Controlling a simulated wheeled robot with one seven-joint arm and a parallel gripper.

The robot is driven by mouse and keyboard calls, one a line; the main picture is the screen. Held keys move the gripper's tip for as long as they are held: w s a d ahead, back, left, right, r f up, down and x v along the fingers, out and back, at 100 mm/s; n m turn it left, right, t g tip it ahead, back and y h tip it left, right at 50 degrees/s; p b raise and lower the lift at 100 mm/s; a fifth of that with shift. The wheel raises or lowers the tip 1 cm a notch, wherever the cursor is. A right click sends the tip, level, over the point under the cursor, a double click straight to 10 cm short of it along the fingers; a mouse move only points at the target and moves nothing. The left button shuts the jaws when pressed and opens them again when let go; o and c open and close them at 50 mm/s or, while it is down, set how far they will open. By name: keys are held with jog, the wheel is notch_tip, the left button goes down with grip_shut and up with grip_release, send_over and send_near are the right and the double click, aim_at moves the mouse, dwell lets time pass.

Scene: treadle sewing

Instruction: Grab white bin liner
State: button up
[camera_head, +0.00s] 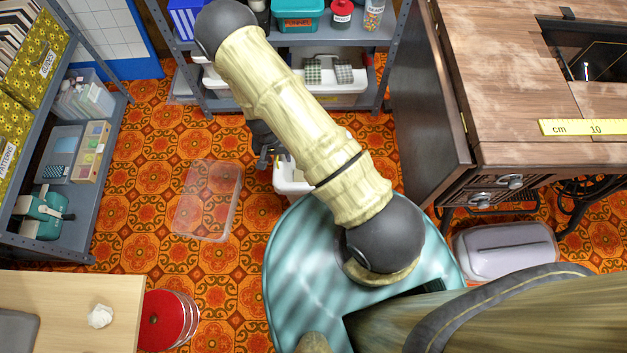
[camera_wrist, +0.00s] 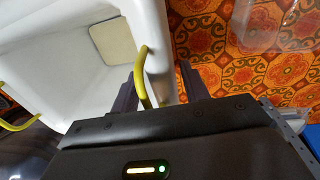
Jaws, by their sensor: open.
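The white bin liner (camera_wrist: 75,60) is an open white tub with a yellow handle (camera_wrist: 141,75) on the near rim and another yellow handle (camera_wrist: 20,124) at the left. In the head view a white part of it (camera_head: 289,177) shows beside my arm, which hides the rest. My gripper (camera_wrist: 158,82) is open at the near rim, its two dark fingers on either side of the yellow handle and wall. I cannot tell whether they touch. In the head view my gripper (camera_head: 266,150) is partly hidden by my arm and is above the liner's left side.
A clear plastic box or lid (camera_head: 207,200) lies on the orange patterned floor left of the liner. A grey shelf (camera_head: 215,105) stands behind, and a wooden sewing cabinet (camera_head: 425,90) at the right.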

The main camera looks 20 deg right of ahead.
grip_shut()
jog(key=shift+r, duration=0.15)
dwell(0.4)
notch_tip(320, 180, up, 18)
jog(key=p, duration=0.7)
jog(key=shift+p, duration=0.3)
